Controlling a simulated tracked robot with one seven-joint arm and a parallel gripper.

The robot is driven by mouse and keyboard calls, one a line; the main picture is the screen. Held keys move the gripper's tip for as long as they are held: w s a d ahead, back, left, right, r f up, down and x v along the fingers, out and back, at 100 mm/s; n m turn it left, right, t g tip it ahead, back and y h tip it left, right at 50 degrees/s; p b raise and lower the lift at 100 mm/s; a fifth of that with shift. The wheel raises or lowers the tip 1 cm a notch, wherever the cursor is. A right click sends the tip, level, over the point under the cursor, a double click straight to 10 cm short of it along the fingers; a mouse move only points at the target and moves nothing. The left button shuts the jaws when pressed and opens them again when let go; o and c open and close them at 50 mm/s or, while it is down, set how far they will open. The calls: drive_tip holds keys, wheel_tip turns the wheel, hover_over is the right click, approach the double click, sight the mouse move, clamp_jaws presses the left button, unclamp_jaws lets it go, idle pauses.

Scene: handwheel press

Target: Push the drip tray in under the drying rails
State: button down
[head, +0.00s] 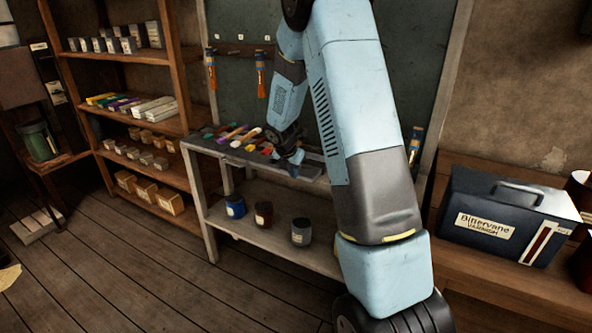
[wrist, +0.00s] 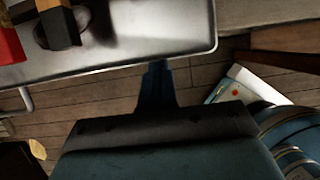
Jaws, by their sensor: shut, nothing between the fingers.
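A pale grey metal tray with a raised rounded rim (wrist: 150,52) fills the top left of the wrist view; it looks like the drip tray. A red block, a black piece and an orange block show on or above it. My gripper (wrist: 158,68) is shut and empty, with its tip close to the tray's near rim; I cannot tell whether it touches. In the head view my gripper (head: 293,163) is low over the right part of the workbench (head: 240,162), and my arm hides much behind it. I cannot make out the drying rails clearly.
Brushes (head: 261,76) hang on the green board behind the bench. Paint tubes (head: 235,133) lie on the bench top, and jars (head: 264,214) stand on its lower shelf. A dark varnish box (head: 508,215) stands at right. The wooden floor at left front is mostly clear.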

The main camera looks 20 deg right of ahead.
sight(312, 181)
drive_tip(key=s+a+v, duration=0.1)
drive_tip(key=v, duration=0.9)
drive_tip(key=s+a, duration=0.2)
drive_tip(key=s, duration=0.7)
drive_tip(key=w+d+f, duration=0.5)
drive_tip(key=d+f, duration=0.1)
drive_tip(key=f, duration=0.3)
drive_tip(key=shift+f, duration=0.25)
drive_tip(key=shift+d, duration=0.15)
drive_tip(key=shift+w+d, duration=1.15)
drive_tip(key=shift+d, duration=0.2)
drive_tip(key=shift+w+d, duration=1.15)
drive_tip(key=shift+d, duration=0.25)
drive_tip(key=shift+w+d, duration=0.2)
drive_tip(key=shift+d, duration=0.1)
